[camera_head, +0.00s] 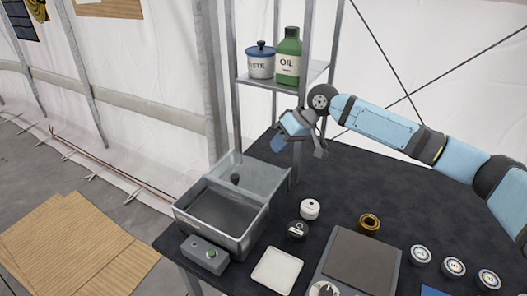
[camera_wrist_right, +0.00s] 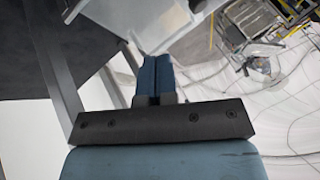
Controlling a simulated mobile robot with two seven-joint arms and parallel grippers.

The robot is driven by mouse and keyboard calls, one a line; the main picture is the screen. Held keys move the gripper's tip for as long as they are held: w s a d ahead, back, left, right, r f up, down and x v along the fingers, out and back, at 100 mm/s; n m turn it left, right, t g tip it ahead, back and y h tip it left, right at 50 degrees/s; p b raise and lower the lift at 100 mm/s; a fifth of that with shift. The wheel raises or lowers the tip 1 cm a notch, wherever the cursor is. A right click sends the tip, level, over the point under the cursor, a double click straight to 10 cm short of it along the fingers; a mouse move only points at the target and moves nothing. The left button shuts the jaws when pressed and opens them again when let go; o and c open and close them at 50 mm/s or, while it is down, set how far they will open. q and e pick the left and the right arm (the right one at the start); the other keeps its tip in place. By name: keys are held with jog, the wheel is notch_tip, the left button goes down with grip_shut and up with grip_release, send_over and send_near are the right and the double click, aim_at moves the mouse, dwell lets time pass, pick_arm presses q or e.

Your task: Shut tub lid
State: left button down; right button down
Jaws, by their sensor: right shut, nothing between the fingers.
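A grey metal tub (camera_head: 262,222) stands at the left end of the dark table. Its lid (camera_head: 262,177) is open, raised at the tub's back edge and leaning back, with a small dark knob (camera_head: 235,179) on it. My right gripper (camera_head: 279,144) is above and behind the raised lid, apart from it, in front of the shelf. Its blue fingers are shut and empty in the right wrist view (camera_wrist_right: 155,80). My left gripper is not in view.
A shelf (camera_head: 262,84) with a paste jar (camera_head: 261,64) and an oil bottle (camera_head: 288,60) rises behind the tub. Small tins, a white tray (camera_head: 276,271) and a scale (camera_head: 361,262) stand to the right.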

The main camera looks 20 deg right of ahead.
send_near(248, 181)
jog(key=w+f, duration=0.1)
jog(key=f, duration=0.1)
jog(key=w+a+f, duration=0.1)
jog(key=w, duration=0.1)
jog(key=shift+w+a+f, duration=0.2)
jog(key=shift+w+f, duration=0.05)
jog(key=shift+f, duration=0.15)
jog(key=a, duration=0.2)
jog(key=a+p, duration=0.1)
jog(key=shift+s+a+f, duration=0.1)
jog(key=shift+s, duration=0.2)
jog(key=shift+s+a, duration=0.1)
jog(key=shift+a, duration=0.25)
jog(key=shift+a+f, duration=0.1)
